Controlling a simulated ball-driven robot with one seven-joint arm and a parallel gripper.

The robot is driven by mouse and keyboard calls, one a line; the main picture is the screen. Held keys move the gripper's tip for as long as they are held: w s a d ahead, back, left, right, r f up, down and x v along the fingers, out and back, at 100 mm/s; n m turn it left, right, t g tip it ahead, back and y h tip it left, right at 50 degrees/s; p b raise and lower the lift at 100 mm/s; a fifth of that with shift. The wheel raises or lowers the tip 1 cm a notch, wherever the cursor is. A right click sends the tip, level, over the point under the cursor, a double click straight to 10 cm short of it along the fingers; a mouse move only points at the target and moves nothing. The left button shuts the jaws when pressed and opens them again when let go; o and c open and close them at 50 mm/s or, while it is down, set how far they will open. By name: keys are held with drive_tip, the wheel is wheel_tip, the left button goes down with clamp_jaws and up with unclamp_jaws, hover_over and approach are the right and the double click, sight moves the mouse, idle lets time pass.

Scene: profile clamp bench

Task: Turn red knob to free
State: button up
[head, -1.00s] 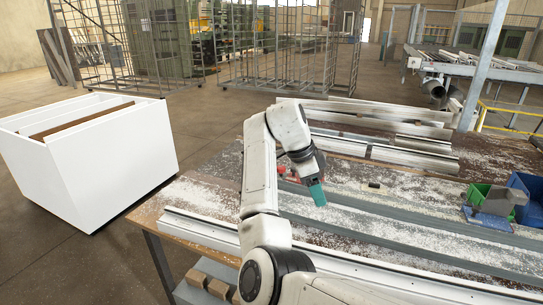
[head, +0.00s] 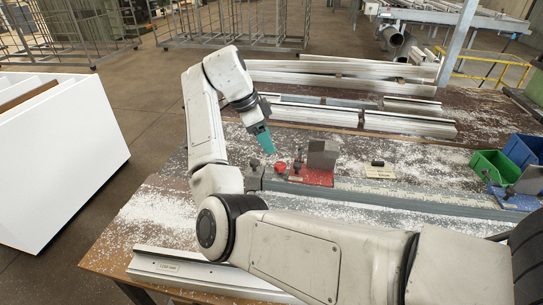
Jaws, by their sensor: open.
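A small red knob (head: 280,168) stands on the bench beside a red base (head: 313,176), which carries a grey upright block (head: 323,155). My gripper (head: 267,146), with teal fingers, hangs above and slightly left of the red knob, pointing down and apart from it. It is open, though the gap between its fingers is hard to see at this size. Dark knob-like parts sit around the red knob. The marking that shows which way the knob is turned is too small to read.
A long grey rail (head: 400,200) crosses the bench. Aluminium profiles (head: 345,75) lie at the back. A green bin (head: 492,165) and a blue bin (head: 522,150) stand at the right. A white cabinet (head: 60,150) stands at the left. White chips litter the bench.

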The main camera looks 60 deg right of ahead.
sight(279, 164)
drive_tip(key=x, duration=0.9)
drive_tip(key=shift+s+f+b, duration=0.1)
drive_tip(key=shift+f+b, duration=0.2)
drive_tip(key=shift+b, duration=0.05)
drive_tip(key=shift+c, duration=0.2)
drive_tip(key=c, duration=1)
